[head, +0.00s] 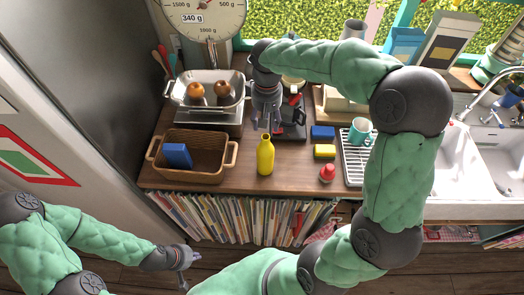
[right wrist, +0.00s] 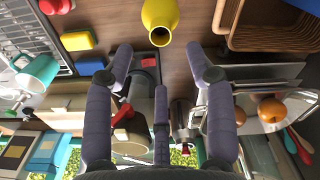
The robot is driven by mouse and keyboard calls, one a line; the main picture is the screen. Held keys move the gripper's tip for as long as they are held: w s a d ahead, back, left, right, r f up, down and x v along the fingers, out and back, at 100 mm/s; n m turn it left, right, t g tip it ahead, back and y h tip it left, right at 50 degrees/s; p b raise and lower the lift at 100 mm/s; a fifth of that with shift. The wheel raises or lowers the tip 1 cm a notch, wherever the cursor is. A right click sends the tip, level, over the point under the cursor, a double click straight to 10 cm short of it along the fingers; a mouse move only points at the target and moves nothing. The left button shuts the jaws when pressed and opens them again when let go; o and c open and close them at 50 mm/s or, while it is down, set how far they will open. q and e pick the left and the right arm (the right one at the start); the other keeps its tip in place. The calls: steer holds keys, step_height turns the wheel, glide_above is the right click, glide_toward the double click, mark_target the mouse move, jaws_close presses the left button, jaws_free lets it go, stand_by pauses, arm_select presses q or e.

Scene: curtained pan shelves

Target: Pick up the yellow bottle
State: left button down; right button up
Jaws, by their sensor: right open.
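The yellow bottle (head: 265,156) stands upright on the wooden counter, near its front edge. In the right wrist view the bottle (right wrist: 160,18) shows at the top, its round open mouth facing the camera. My right gripper (head: 266,124) hangs over the counter just behind the bottle, fingers pointing down. In its wrist view the right gripper's fingers (right wrist: 160,72) are spread, with nothing between them, and the bottle is beyond the fingertips. My left gripper (head: 184,268) is low at the left, in front of the counter and away from the bottle. Its fingers are too small to read.
A wicker basket (head: 206,174) with a blue block stands left of the bottle. A scale (head: 208,122) with a pan of fruit is behind the basket. A drying rack (head: 352,172) holds a mug.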

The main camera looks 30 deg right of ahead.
mark_target(266, 137)
steer(key=shift+s+f, duration=0.65)
steer(key=shift+f, duration=0.35)
steer(key=shift+w+f, duration=0.6)
steer(key=shift+f, duration=0.45)
steer(key=f, duration=0.3)
steer(key=shift+s+a, duration=0.1)
steer(key=shift+s, duration=0.1)
steer(key=shift+w+f, duration=0.15)
steer(key=shift+f, duration=0.4)
jaws_close()
